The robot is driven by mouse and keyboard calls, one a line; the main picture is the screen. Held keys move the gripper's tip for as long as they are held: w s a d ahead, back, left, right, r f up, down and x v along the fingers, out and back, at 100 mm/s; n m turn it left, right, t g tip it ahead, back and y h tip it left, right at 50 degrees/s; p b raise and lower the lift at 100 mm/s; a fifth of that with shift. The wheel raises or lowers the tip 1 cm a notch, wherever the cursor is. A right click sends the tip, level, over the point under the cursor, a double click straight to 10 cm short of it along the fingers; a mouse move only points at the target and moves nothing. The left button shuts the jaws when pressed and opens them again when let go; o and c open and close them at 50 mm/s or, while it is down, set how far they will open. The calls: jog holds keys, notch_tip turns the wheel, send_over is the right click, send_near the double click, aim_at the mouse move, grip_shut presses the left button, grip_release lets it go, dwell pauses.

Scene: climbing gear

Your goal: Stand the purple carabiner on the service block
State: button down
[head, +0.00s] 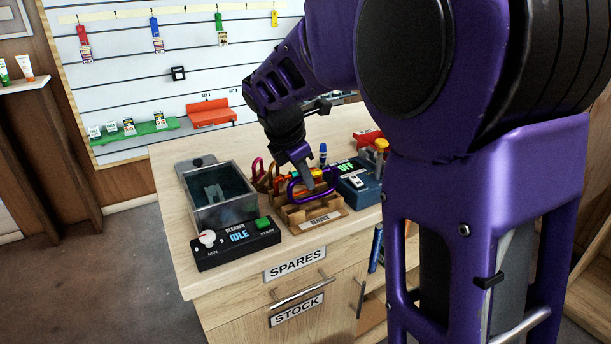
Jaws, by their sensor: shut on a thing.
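The purple carabiner (293,191) is a rounded loop at my gripper (307,184), in the middle of the head view. My gripper points down and is shut on it. The carabiner is just over the service block (296,223), a light wooden block with slots and a label reading SERVICE on its front. Whether the carabiner touches the block or hangs slightly above it I cannot tell. My fingers hide part of the carabiner.
Behind stand other carabiners, one magenta (257,166). Left are a grey open tank (222,214) and a cleaner panel (238,242) reading IDLE. Right is a dark blue device (359,190) with a green display. The counter's front edge is close to the block.

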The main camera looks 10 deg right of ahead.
aim_at(306, 197)
jog(key=shift+f+b, duration=0.4)
jog(key=shift+f, duration=0.75)
jog(key=shift+f, duration=0.6)
jog(key=c, duration=0.8)
grip_release()
jog(key=shift+c, duration=0.2)
